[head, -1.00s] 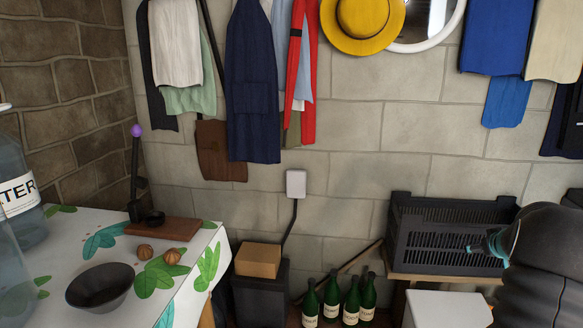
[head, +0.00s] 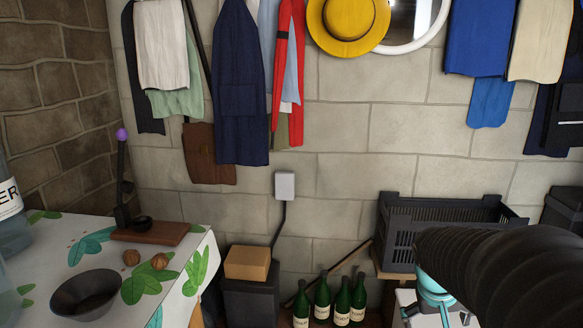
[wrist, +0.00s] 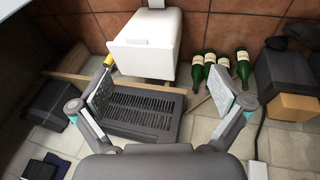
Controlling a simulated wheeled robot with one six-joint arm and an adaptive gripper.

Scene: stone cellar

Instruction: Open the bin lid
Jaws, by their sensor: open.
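The white bin (wrist: 150,50) stands at the top of the wrist view, its pale top face showing, with a flat piece at its upper edge. I cannot make out whether its lid is raised. In the head view only a small part of the white bin (head: 403,302) shows at the bottom, mostly behind my arm. My gripper (wrist: 166,92) is open and empty, its two fingers spread wide above the black crate, apart from the bin. In the head view its fingers are largely hidden or out of frame.
The black slotted crate (head: 400,240) sits by the wall and also lies beneath my fingers in the wrist view (wrist: 130,120). Green bottles (head: 341,300) stand left of the bin. A cardboard box (head: 247,263) rests on a dark box. A table (head: 205,255) is at the left.

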